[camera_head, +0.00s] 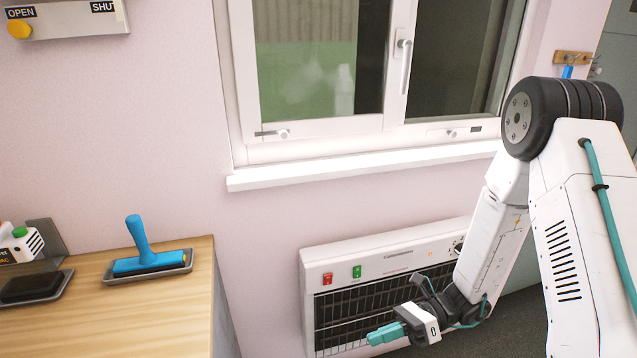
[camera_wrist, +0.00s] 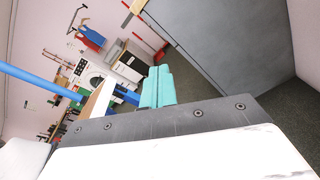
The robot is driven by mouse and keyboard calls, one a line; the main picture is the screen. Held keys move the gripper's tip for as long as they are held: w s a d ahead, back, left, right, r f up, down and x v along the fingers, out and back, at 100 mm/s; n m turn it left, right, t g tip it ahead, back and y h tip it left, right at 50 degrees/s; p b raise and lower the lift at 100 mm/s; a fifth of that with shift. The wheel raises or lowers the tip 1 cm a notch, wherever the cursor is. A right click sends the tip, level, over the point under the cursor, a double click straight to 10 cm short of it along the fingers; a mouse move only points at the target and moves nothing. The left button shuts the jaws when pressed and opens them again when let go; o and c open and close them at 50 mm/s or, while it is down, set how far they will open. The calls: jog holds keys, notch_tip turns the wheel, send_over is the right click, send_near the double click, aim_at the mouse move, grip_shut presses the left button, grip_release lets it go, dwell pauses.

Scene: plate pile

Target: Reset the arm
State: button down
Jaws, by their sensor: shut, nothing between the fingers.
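My arm reaches down from the right side of the head view, bent at a dark joint. My gripper (camera_head: 385,334) has teal fingers and points left, in front of a white wall heater (camera_head: 390,275). The fingers are together with nothing between them. In the wrist view my gripper (camera_wrist: 158,84) shows its teal fingers side by side, shut and empty. No plates or pile of plates show in either view.
A wooden counter (camera_head: 170,310) at left holds a blue-handled tool (camera_head: 140,250) on a tray and a dark pad (camera_head: 32,286). A window (camera_head: 390,80) is above the heater.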

jog(key=s+d+r+n+t+h, duration=0.2)
jog(key=s+d+r+n+h, duration=0.2)
jog(key=r+n, duration=0.3)
jog(key=s+d+r+n+t+h, duration=0.2)
jog(key=s+d+r+n+h, duration=0.3)
jog(key=r, duration=0.6)
jog(key=s+d+r+n+t+h, duration=0.2)
jog(key=s+d+r+n+h, duration=0.2)
jog(key=r+n, duration=0.5)
jog(key=shift+s+d+r+n+h, duration=0.25)
jog(key=shift+s+d+n+h, duration=0.05)
jog(key=shift+s+h, duration=1.25)
jog(key=shift+s, duration=0.1)
